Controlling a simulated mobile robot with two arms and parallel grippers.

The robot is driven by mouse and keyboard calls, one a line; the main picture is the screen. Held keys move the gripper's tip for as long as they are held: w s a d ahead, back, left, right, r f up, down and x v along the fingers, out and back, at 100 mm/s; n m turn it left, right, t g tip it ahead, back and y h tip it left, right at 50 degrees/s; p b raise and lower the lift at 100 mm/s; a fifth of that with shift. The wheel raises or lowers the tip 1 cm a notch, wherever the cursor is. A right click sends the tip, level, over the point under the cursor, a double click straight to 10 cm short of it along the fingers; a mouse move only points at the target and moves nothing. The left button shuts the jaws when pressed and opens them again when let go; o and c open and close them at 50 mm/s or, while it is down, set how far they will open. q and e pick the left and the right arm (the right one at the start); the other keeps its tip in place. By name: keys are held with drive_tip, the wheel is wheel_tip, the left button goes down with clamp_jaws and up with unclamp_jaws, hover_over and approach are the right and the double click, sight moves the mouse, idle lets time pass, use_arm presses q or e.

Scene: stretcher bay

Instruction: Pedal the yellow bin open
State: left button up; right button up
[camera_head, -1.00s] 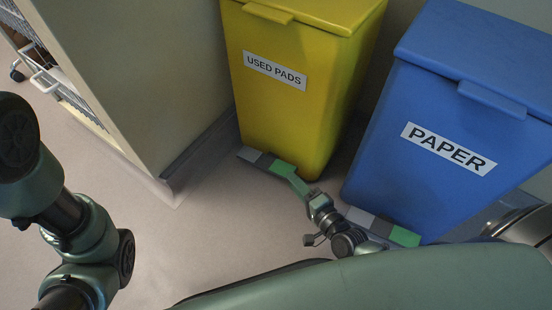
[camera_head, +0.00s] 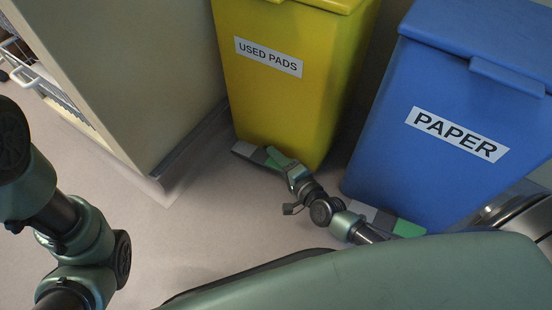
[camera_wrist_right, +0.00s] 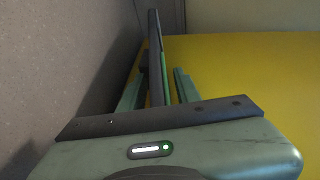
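The yellow bin (camera_head: 282,95), labelled "USED PADS", stands against the back wall; the part of its lid (camera_head: 320,3) in view looks shut. Its grey and green pedal (camera_head: 243,150) sticks out at the foot of its front. My right gripper (camera_head: 279,158) is low at the pedal's green end and partly hides it. In the right wrist view, my right gripper (camera_wrist_right: 158,76) has its fingers apart, with the pedal (camera_wrist_right: 156,50) seen edge-on between them. I cannot tell whether they touch it or whether it is pressed. My left arm shows at the left, its gripper out of view.
A blue bin (camera_head: 440,120) labelled "PAPER" stands to the right, with its own grey and green pedal (camera_head: 409,228) close to my right arm. A beige cabinet (camera_head: 130,75) stands left of the yellow bin. The floor (camera_head: 190,235) in front is clear.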

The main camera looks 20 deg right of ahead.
clamp_jaws()
idle(1.3)
